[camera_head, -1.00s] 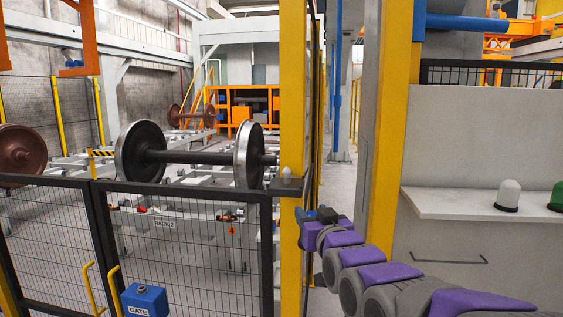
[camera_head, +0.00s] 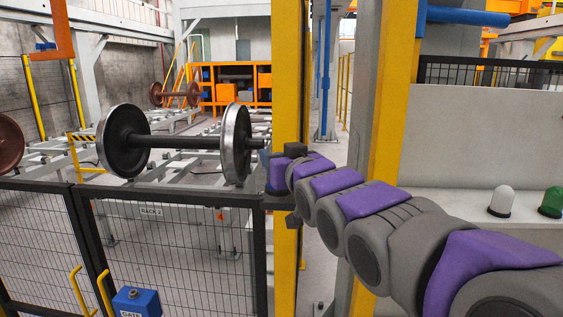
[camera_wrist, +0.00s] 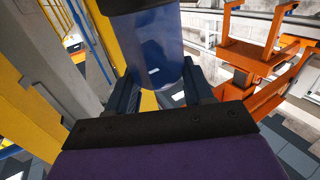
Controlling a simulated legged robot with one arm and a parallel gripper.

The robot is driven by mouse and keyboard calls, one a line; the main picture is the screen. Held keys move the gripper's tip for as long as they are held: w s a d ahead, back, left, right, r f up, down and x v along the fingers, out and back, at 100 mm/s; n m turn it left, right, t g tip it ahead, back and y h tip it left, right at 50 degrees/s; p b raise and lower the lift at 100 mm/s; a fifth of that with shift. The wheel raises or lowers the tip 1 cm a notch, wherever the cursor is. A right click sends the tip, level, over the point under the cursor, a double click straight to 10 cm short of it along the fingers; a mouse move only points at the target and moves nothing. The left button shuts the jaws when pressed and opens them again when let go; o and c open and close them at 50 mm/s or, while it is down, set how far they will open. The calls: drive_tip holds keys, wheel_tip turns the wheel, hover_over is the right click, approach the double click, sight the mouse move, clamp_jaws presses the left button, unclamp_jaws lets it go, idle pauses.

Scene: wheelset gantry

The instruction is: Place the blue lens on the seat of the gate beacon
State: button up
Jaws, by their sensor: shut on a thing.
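My gripper (camera_wrist: 160,84) is shut on the blue lens (camera_wrist: 155,48), a dark blue glossy dome-like piece between its two dark fingers in the wrist view. A dark band crosses the lens's top end at the picture's edge. In the head view my arm reaches in from the lower right, and its purple-and-grey end overlaps the yellow gate post at bracket height. The lens cannot be made out there. The beacon's seat is hidden behind my arm's end; only part of the dark bracket (camera_head: 272,201) at the post shows. I cannot tell whether lens and seat touch.
A white lens (camera_head: 502,201) and a green lens (camera_head: 551,202) stand on the ledge at right. The yellow post (camera_head: 286,80) and black mesh gate (camera_head: 175,255) are close to my arm. A blue gate box (camera_head: 137,302) is at the bottom. A wheelset (camera_head: 180,142) stands behind the fence.

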drive_tip(key=w+f, duration=0.1)
drive_tip(key=w, duration=0.1)
drive_tip(key=w+f+p, duration=0.1)
drive_tip(key=w, duration=0.2)
drive_tip(key=w+f+p, duration=0.1)
drive_tip(key=w, duration=0.2)
drive_tip(key=shift+a+f, duration=0.35)
drive_tip(key=shift+a, duration=0.05)
drive_tip(key=shift+s+a+f, duration=0.15)
drive_tip(key=shift+f, duration=0.15)
drive_tip(key=shift+d, duration=0.6)
drive_tip(key=o, duration=1)
drive_tip(key=shift+c, duration=0.2)
drive_tip(key=shift+o, duration=0.6)
drive_tip(key=shift+a, duration=0.1)
drive_tip(key=shift+a+f, duration=0.1)
drive_tip(key=shift+a, duration=0.3)
drive_tip(key=b+v, duration=0.2)
drive_tip(key=v, duration=1)
drive_tip(key=shift+d, duration=0.25)
